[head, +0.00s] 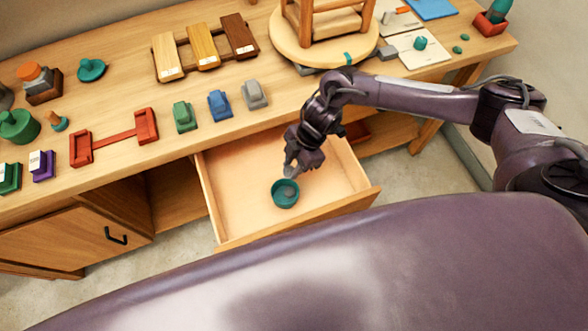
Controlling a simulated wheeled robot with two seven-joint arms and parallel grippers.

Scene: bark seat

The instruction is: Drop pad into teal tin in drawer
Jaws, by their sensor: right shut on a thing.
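The teal tin (285,201) stands upright in the open drawer (232,181), near the middle of its floor. My right gripper (290,173) reaches down over the drawer, with its fingertips just above and behind the tin in the picture. It is shut on a small grey piece, which looks like the pad (289,191). The pad overlaps the tin's mouth; I cannot tell whether it is above the rim or inside. The fingers partly hide their hold. My left gripper is not in view.
The drawer is pulled out from the wooden bench (300,95), and its floor around the tin is bare. Green, blue and grey blocks (254,95) stand on the bench above it. A wooden stool (325,42) stands on a round board. A cupboard door (70,240) is at left.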

